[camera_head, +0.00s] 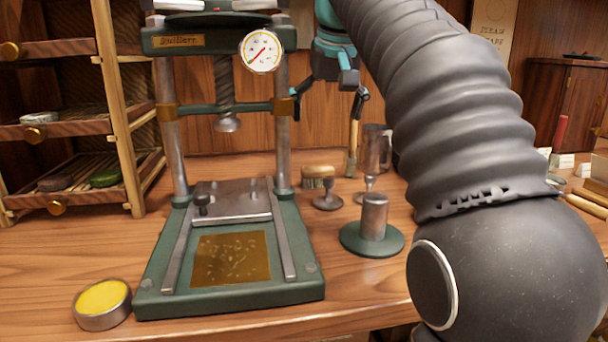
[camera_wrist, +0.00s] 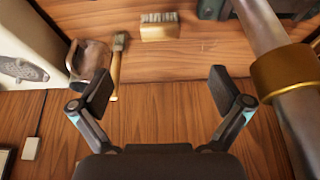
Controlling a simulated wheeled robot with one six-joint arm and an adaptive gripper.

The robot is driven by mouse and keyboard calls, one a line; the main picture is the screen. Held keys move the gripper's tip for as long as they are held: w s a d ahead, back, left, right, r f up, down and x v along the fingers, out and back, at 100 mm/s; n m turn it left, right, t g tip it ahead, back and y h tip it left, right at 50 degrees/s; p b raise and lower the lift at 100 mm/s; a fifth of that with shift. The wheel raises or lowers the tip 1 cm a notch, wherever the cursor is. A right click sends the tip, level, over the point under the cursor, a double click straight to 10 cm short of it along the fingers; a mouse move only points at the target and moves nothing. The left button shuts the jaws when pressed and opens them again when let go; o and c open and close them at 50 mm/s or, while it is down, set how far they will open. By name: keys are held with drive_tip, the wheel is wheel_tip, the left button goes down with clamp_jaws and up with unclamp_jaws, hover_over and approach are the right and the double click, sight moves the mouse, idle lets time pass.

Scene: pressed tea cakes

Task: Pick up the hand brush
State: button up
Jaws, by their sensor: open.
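The hand brush (camera_head: 319,171) has a pale wooden back and dark bristles. It lies on the wooden table behind the small metal stamps, right of the press. In the wrist view the brush (camera_wrist: 159,32) is near the top middle, bristles towards the top edge. My gripper (camera_head: 328,98) hangs above and behind the brush, beside the press's right post, its fingers spread. In the wrist view my gripper (camera_wrist: 162,90) is open and empty, and the brush lies beyond the gap between the fingertips, apart from both.
The press (camera_head: 166,280) stands close on the left; its metal post (camera_wrist: 278,78) is near my right finger in the wrist view. A metal mug (camera_head: 376,146) and a wooden-handled tool (camera_wrist: 116,66) are beside the brush. A green-based weight (camera_head: 373,238) stands in front.

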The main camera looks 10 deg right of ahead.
sight(318, 167)
drive_tip(key=b+x, duration=0.1)
drive_tip(key=x, duration=0.3)
drive_tip(key=w+b+x, duration=0.1)
drive_tip(key=b+x, duration=0.1)
drive_tip(key=x, duration=0.3)
drive_tip(key=shift+a+r, duration=0.1)
drive_tip(key=shift+b+x, duration=0.8)
drive_tip(key=shift+x, duration=1.9)
drive_tip(key=shift+s, duration=0.15)
drive_tip(key=c, duration=1.2)
